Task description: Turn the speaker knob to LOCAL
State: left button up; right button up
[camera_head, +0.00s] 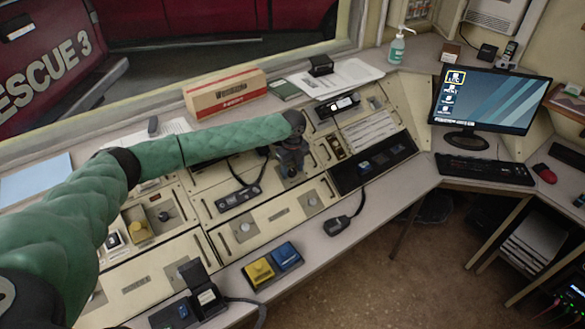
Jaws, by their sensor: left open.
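My left arm, in a green quilted sleeve, reaches in from the left across the sloped cream console (270,215). My left gripper (291,170) is dark and points down over the middle of the console, open, close above a panel there. The gripper covers what lies directly under it, so I cannot make out the speaker knob or its LOCAL mark. Small knobs show on other panels, one on the right front panel (312,198) and one on the left (164,216); their labels are too small to read. My right gripper is not in view.
A monitor (490,100) and keyboard (485,169) stand at right.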

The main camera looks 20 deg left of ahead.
pick_arm(q)
jog(key=shift+r, duration=0.1)
jog(key=c, duration=0.9)
jog(key=shift+c, duration=0.2)
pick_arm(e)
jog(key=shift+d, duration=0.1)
